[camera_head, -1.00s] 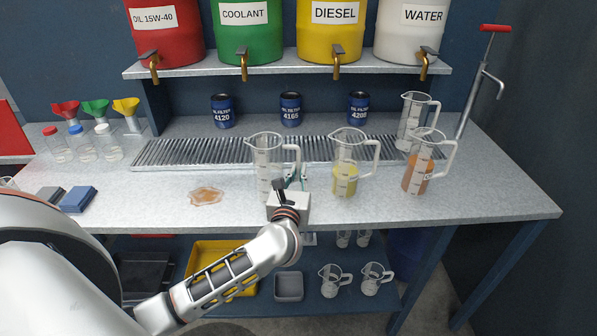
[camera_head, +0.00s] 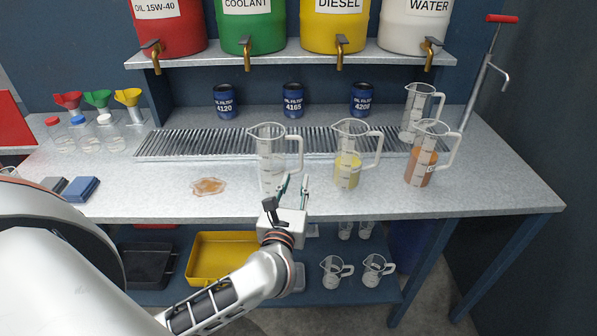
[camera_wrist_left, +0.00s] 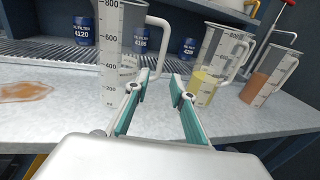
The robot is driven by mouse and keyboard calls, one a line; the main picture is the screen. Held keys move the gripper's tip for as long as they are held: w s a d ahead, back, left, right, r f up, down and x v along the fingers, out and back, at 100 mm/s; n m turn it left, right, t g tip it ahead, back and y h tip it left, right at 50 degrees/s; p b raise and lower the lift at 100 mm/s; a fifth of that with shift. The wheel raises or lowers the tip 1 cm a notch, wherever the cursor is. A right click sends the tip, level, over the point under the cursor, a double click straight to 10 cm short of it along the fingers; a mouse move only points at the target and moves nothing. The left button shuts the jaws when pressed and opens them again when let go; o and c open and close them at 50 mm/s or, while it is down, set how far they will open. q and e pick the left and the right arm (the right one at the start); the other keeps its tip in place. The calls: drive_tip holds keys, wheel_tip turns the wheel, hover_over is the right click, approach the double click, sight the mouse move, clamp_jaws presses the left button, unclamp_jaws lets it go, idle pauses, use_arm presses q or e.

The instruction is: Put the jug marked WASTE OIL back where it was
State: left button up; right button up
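No WASTE OIL marking is readable on any jug. An empty clear measuring jug (camera_head: 270,160) stands upright on the bench, its handle to the right; it also shows in the left wrist view (camera_wrist_left: 118,45). To its right stand a jug with yellow liquid (camera_head: 348,165) and a jug with orange-brown liquid (camera_head: 421,165). Another clear jug (camera_head: 411,112) stands behind them. My left gripper (camera_head: 294,182) is open and empty, in front of the empty jug's handle. In the left wrist view its fingers (camera_wrist_left: 159,78) are spread with nothing between them. My right gripper is out of view.
A brownish puddle (camera_head: 208,186) lies on the bench (camera_head: 225,207) left of the empty jug. A metal grate (camera_head: 200,143) and oil filters (camera_head: 293,100) are behind. Several labelled drums with taps stand on the shelf (camera_head: 300,58). Small jugs (camera_head: 335,272) and a yellow tray (camera_head: 196,262) sit below.

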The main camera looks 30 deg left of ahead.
use_arm(q)
drive_tip(key=s+d+r+m+t+h, duration=0.2)
drive_tip(key=s+d+m+t+h, duration=0.3)
drive_tip(key=m, duration=0.9)
drive_tip(key=s+d+f+m+g+h, duration=0.25)
drive_tip(key=d+f+m+h, duration=0.35)
drive_tip(key=m, duration=0.6)
drive_tip(key=s+f+m+g+y, duration=0.1)
drive_tip(key=s+f+m+g, duration=0.3)
drive_tip(key=f+m, duration=0.5)
drive_tip(key=s+f+m+g+y, duration=0.1)
drive_tip(key=s+f+m+g, duration=0.3)
drive_tip(key=s+f+m, duration=0.4)
wheel_tip(320, 180, down, 7)
drive_tip(key=shift+s+a+r+m+g, duration=0.1)
drive_tip(key=shift+s+a+m+g, duration=0.2)
drive_tip(key=shift+m, duration=0.4)
drive_tip(key=shift+w+d, duration=0.1)
drive_tip(key=shift+d, duration=0.05)
